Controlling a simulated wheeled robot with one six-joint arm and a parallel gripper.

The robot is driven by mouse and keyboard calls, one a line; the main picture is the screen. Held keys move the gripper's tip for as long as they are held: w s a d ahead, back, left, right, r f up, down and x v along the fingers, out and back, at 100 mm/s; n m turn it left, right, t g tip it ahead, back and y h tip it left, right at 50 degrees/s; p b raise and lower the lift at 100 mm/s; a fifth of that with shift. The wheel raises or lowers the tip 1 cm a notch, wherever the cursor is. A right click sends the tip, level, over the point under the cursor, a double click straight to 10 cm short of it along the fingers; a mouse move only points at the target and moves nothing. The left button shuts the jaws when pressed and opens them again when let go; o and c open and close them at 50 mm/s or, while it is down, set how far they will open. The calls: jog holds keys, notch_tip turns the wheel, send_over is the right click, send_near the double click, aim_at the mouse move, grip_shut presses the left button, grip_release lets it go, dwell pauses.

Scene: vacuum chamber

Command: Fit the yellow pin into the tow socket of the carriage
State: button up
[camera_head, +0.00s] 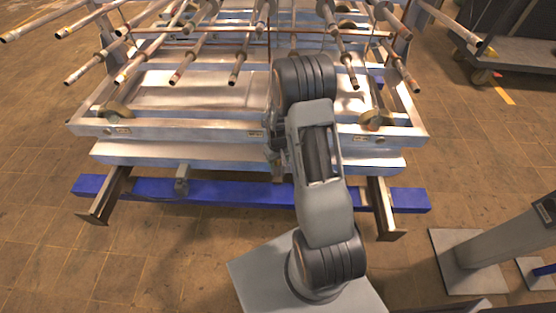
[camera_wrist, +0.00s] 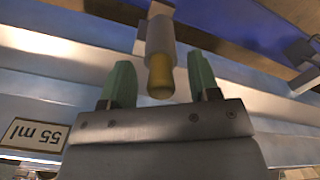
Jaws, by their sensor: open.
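The carriage (camera_head: 170,130) is a silver metal frame in front of me in the head view. In the wrist view, a yellow pin (camera_wrist: 160,78) shows at the near end of a grey cylindrical sleeve (camera_wrist: 160,38), which looks like the tow socket. I cannot tell how deep the pin sits. In the head view, my arm hides the gripper, pin and sleeve.
A blue beam (camera_head: 235,193) runs low along the carriage front, with a small grey bracket (camera_head: 182,180) on it. Dark metal feet (camera_head: 105,200) stick out below. Rods project above the carriage. A dark cart (camera_head: 515,70) stands at the upper right. The tiled floor at left is clear.

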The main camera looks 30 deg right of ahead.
jog(key=shift+r, duration=0.1)
notch_tip(320, 180, up, 14)
jog(key=p, duration=0.1)
jog(key=shift+p, duration=0.4)
jog(key=shift+f, duration=0.2)
jog(key=s+a+r+t+p, duration=0.1)
jog(key=s+a+r+p, duration=0.2)
jog(key=s+r, duration=0.2)
jog(key=s+a+r+t+p, duration=0.1)
jog(key=s+a+r+p, duration=0.2)
jog(key=r, duration=0.9)
jog(key=s+a+r+t+p, duration=0.1)
jog(key=s+a+r+p, duration=0.3)
jog(key=s+r, duration=0.3)
notch_tip(320, 180, up, 2)
jog(key=shift+s+r+t+p, duration=0.2)
jog(key=shift+s+t+p, duration=0.1)
jog(key=shift+s, duration=0.05)
